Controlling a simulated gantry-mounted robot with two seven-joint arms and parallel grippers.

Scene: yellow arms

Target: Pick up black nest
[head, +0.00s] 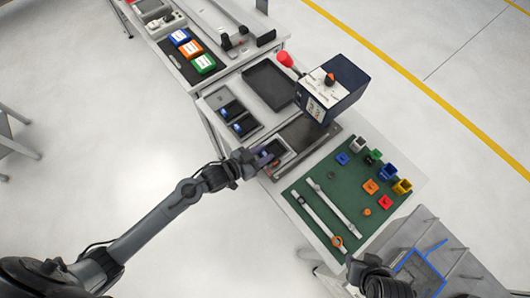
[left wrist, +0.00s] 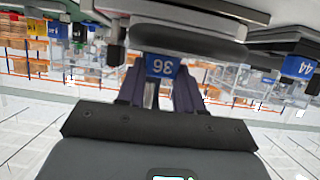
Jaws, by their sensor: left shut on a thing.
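My left gripper (head: 266,157) reaches in from the left to the near edge of the bench, at a black nest (head: 279,149) with a pale interior. In the left wrist view, my left gripper's two dark purple fingers (left wrist: 161,92) are shut on the front of the black nest (left wrist: 205,45), at its blue label 36 (left wrist: 162,66). Whether the nest is clear of the surface below I cannot tell. Two more black nests (head: 243,126) with blue labels sit in a grey holder. My right gripper, at the lower right (head: 378,281), is dark and its fingers are unclear.
A dark box machine (head: 333,88) with a red knob stands behind the nest. A green mat (head: 322,182) with coloured bins and white strips lies to the right. An empty black tray (head: 269,84) lies behind the holder. Open floor lies left of the bench.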

